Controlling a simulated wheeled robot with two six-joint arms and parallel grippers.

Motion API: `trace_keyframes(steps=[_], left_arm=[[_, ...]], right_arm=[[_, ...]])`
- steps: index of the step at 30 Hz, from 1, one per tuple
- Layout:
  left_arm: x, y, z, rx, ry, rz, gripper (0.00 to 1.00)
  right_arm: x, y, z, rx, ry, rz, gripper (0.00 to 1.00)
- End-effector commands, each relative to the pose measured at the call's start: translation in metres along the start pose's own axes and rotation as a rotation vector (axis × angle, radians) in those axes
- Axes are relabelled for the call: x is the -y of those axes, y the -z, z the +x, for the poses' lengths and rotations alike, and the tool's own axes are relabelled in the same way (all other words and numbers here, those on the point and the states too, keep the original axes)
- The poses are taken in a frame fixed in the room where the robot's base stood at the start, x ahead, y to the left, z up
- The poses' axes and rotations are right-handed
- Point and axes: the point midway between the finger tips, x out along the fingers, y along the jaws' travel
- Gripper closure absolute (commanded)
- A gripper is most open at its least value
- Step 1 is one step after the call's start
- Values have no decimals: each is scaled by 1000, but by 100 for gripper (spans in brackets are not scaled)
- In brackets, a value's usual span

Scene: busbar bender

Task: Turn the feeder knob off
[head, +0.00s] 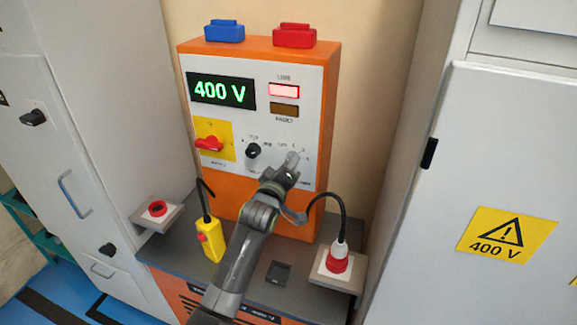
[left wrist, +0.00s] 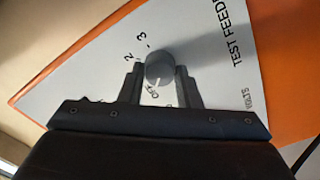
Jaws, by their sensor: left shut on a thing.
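The feeder knob (head: 292,158) is a round grey knob on the white front panel of the orange bench unit, at the panel's lower right. My left gripper (head: 285,174) reaches up to it from below and partly covers it. In the left wrist view the knob (left wrist: 160,66) sits between the two dark fingers (left wrist: 160,78), which are shut on its sides. Marks OFF, 2 and 3 show around it, with part of the dial hidden by a finger. A small pale line on the knob's lower edge appears to point near OFF. My right gripper is out of view.
The panel also has a green 400 V display (head: 221,91), a lit pinkish lamp (head: 284,91), a red switch on yellow (head: 209,143) and a black knob (head: 253,151). Grey cabinets flank both sides.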

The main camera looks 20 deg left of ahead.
Motion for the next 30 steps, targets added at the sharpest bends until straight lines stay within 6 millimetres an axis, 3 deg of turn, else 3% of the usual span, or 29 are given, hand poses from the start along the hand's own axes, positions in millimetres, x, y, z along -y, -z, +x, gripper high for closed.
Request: trace_keyframes(steps=[19,20,24,30], left_arm=[[0,0,0,0,-1,-49,92],[0,0,0,0,-1,-49,66],[0,0,0,0,0,-48,48],[0,0,0,0,0,-47,48]], right_arm=[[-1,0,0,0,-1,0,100],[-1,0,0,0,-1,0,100],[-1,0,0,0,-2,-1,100],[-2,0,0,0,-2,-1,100]])
